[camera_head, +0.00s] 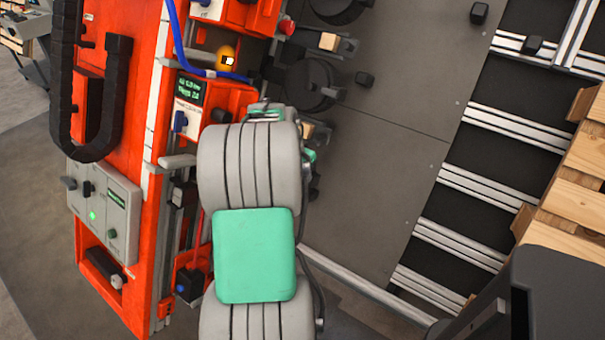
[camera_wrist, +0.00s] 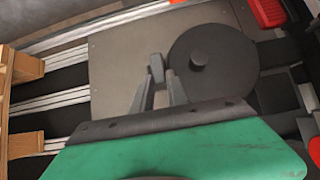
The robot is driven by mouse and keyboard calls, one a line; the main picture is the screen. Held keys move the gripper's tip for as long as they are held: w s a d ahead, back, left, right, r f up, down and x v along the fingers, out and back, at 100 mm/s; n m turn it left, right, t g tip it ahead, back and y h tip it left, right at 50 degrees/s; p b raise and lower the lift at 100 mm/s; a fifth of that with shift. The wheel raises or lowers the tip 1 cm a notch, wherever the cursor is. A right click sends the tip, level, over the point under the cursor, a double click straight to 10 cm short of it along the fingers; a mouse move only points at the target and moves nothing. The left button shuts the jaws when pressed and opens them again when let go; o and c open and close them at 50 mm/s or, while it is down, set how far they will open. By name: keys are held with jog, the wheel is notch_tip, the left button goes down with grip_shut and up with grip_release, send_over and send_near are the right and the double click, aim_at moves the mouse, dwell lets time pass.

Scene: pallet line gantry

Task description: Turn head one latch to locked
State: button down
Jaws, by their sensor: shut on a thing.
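In the wrist view my gripper (camera_wrist: 158,82) has its two grey fingers close together, closed around a small dark grey piece (camera_wrist: 156,68) at their tips. This piece looks like the latch handle, but its full shape and its angle are hard to tell. It is beside a large dark round disc (camera_wrist: 213,65) with a raised centre knob. In the head view my own arm hides the fingers and what they hold. A dark round disc (camera_head: 308,85) shows just above and right of my arm there. No lock marking is readable.
An orange machine frame (camera_head: 105,215) with control boxes and a black cable chain (camera_head: 62,100) stands at the left. A tan-tipped lever (camera_head: 330,41) sits near the upper disc. Grey panel (camera_head: 400,130) lies to the right, then metal rails (camera_head: 490,190) and wooden pallet boards (camera_head: 580,190).

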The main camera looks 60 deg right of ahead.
jog(key=s+m+t+h+b, duration=0.1)
jog(key=m+t+b, duration=0.1)
jog(key=m+b, duration=0.1)
jog(key=s+a+f+m+t+h+b, duration=0.1)
jog(key=m+t+b, duration=0.1)
jog(key=m+b, duration=0.1)
jog(key=s+f+m+t+h+b, duration=0.1)
jog(key=m+t+h+b, duration=0.1)
jog(key=m+t+b, duration=0.1)
jog(key=shift+a+b, duration=0.2)
jog(key=shift+b, duration=0.65)
jog(key=shift+a+f+m+t+h+b, duration=0.2)
jog(key=shift+m+t+h+b, duration=0.25)
jog(key=shift+m+h, duration=0.45)
jog(key=shift+a+f+m+t+h+b, duration=0.1)
jog(key=shift+f+m+t+h+b, duration=0.15)
jog(key=shift+m+h+b, duration=0.65)
jog(key=shift+m+y+p, duration=0.3)
jog(key=shift+m+p, duration=0.1)
jog(key=c, duration=1.3)
grip_release()
